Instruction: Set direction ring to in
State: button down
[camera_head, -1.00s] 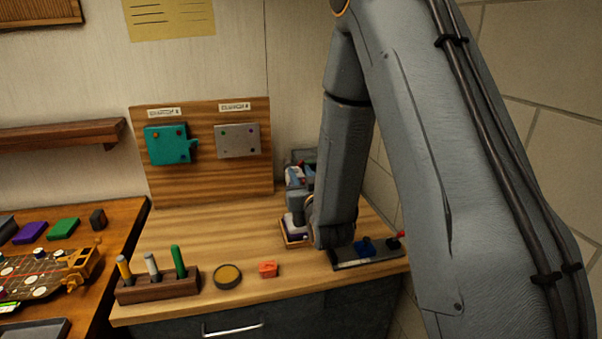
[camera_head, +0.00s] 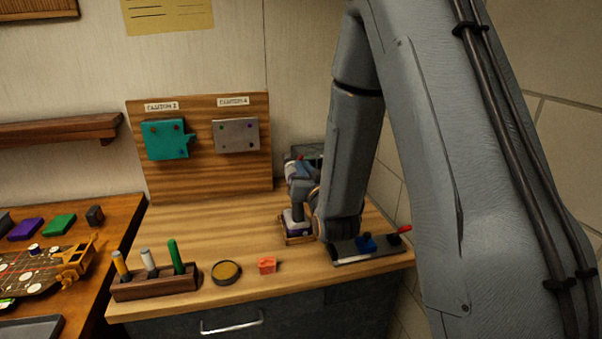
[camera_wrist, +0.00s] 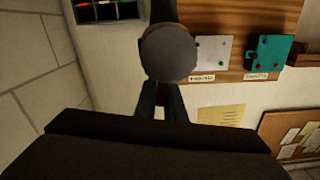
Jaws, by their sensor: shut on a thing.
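A small upright device with a dark grey cylindrical body (camera_head: 298,206) stands on a light base with a wooden edge at the back right of the bench, beside my wrist. In the wrist view, a grey rounded part (camera_wrist: 168,57) fills the upper middle, with a dark stem above it. My gripper (camera_wrist: 162,92) points at this part and its fingers are close together, shut on it. The contact is partly hidden behind the rounded part. I cannot make out a direction ring or its marking.
A dark tray with a blue block (camera_head: 366,243) and a red-tipped lever (camera_head: 404,230) lies right of my wrist. The bench's middle is clear.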

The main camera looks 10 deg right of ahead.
jog(key=shift+d+f+m+b, duration=0.15)
jog(key=shift+d+m+b, duration=0.3)
jog(key=shift+m+b, duration=0.35)
jog(key=shift+d+f+m+b, duration=0.15)
jog(key=shift+d+m+b, duration=0.35)
jog(key=shift+m, duration=0.5)
jog(key=shift+a, duration=0.1)
jog(key=c, duration=1.8)
grip_release()
jog(key=shift+c, duration=0.2)
jog(key=s+p, duration=0.3)
jog(key=s, duration=0.4)
jog(key=shift+s, duration=0.35)
